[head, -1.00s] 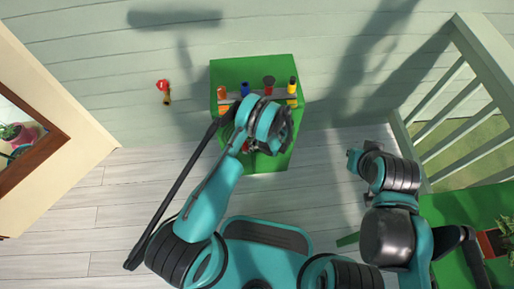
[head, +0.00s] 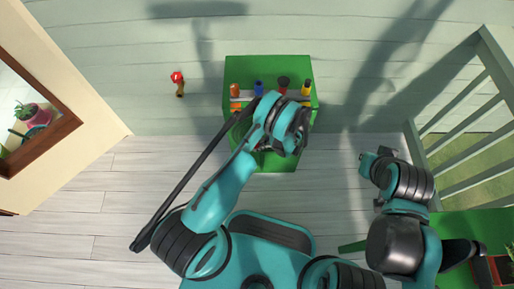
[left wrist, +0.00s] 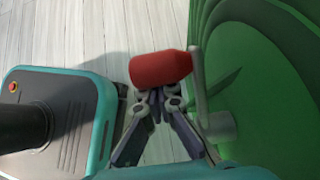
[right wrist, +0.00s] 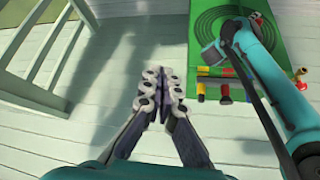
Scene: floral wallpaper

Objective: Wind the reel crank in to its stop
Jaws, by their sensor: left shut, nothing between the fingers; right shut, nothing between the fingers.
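The crank has a red grip (left wrist: 160,69) on a grey arm (left wrist: 198,88). It stands out from a green reel face (left wrist: 262,80) in the left wrist view. My left gripper (left wrist: 160,98) is shut and empty, its tips close beside the grip; I cannot tell whether they touch it. In the head view my left wrist covers most of the crank in front of the green stand (head: 232,68). In the right wrist view dark concentric rings mark the green face (right wrist: 215,20). My right gripper (right wrist: 157,82) is shut and empty, well away from the crank.
A red-handled tap (head: 177,77) is on the wall to the left. A railing (head: 470,125) and a green bench (head: 465,222) stand at right. Pale floorboards are clear at left.

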